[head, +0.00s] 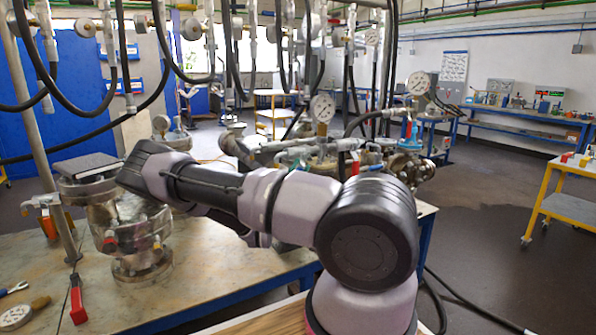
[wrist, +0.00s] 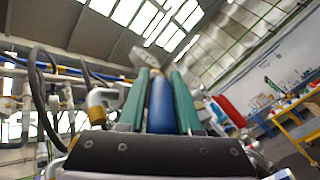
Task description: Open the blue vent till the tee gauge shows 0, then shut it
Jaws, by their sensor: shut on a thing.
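In the wrist view my gripper (wrist: 159,75) has its two green fingers on either side of a blue handle (wrist: 161,105), shut on it. The handle looks like that of the blue vent. A pale round part (wrist: 146,60), perhaps a gauge seen from below, is just beyond the fingertips. In the head view my arm crosses the middle and hides its own end. Two white dial gauges stand over the pipework, one in the centre (head: 322,108) and one to its right (head: 418,83). I cannot tell which is the tee gauge, and their needles are too small to read.
A red handle (wrist: 228,110) is right of my gripper in the wrist view. Black hoses (head: 160,60) hang across the head view. A flanged vessel (head: 130,225) and a red-handled tool (head: 77,300) are on the left bench. The floor at right is clear beside a yellow trolley (head: 545,205).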

